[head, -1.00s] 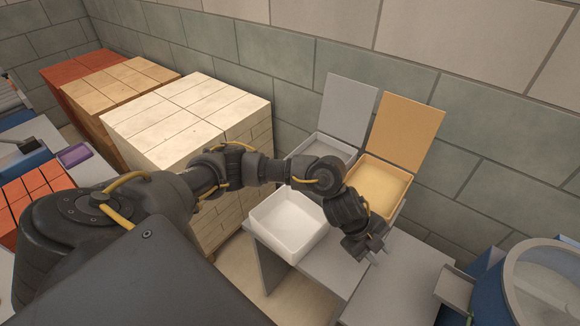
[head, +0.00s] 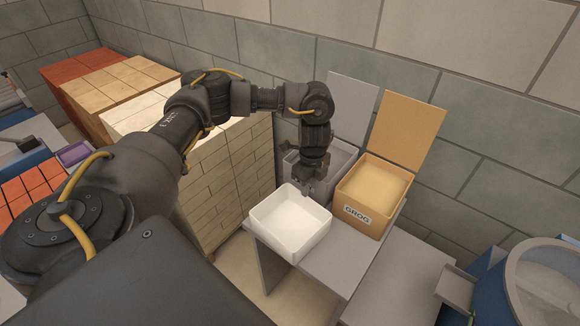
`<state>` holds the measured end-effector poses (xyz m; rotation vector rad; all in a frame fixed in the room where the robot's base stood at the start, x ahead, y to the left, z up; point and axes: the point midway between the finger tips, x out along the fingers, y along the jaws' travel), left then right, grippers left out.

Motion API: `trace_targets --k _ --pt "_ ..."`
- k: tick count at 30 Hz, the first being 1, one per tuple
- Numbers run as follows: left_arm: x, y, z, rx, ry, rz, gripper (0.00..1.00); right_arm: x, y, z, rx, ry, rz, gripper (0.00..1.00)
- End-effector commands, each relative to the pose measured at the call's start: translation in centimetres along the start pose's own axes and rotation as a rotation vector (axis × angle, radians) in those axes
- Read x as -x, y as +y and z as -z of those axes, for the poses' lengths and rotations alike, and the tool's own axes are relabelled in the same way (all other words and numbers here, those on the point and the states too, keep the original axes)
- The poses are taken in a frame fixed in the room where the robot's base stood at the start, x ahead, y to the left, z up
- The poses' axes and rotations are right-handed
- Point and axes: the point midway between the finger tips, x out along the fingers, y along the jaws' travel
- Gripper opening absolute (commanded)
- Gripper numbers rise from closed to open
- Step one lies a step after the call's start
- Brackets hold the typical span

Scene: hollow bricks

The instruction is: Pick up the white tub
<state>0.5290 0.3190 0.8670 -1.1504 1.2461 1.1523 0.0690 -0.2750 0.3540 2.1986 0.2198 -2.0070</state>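The white tub (head: 290,240) stands upright and open on a small grey table (head: 335,262); it looks empty. My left gripper (head: 316,192) points down at the tub's far right rim, in front of the grey bin. Whether it touches the rim, and whether its fingers are open or shut, I cannot tell at this size. My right gripper is out of view.
A tan bin labelled GROG (head: 362,215), lid raised, stands right of the tub. A grey bin (head: 340,160) with raised lid stands behind. Brick stacks (head: 232,165) are at left. A blue round machine (head: 530,285) is at lower right.

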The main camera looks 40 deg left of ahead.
Motion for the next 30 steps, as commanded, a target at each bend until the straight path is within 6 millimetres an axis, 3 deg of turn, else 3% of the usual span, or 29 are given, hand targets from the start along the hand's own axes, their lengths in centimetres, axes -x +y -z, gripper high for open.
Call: trace_targets --k 9,21,28,30 --pt "-1.6 0.0 0.1 -0.001 0.001 0.0 0.29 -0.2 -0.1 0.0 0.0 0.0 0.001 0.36" --pt "-6.3 -0.2 -0.1 -0.001 -0.001 0.0 0.29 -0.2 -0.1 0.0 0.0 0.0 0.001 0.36" --pt "-6.5 -0.2 -0.1 -0.001 -0.001 0.001 0.29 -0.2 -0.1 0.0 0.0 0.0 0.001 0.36" --pt "-6.5 -0.2 -0.1 -0.001 -0.001 0.001 0.23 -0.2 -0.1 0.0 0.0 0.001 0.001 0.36"
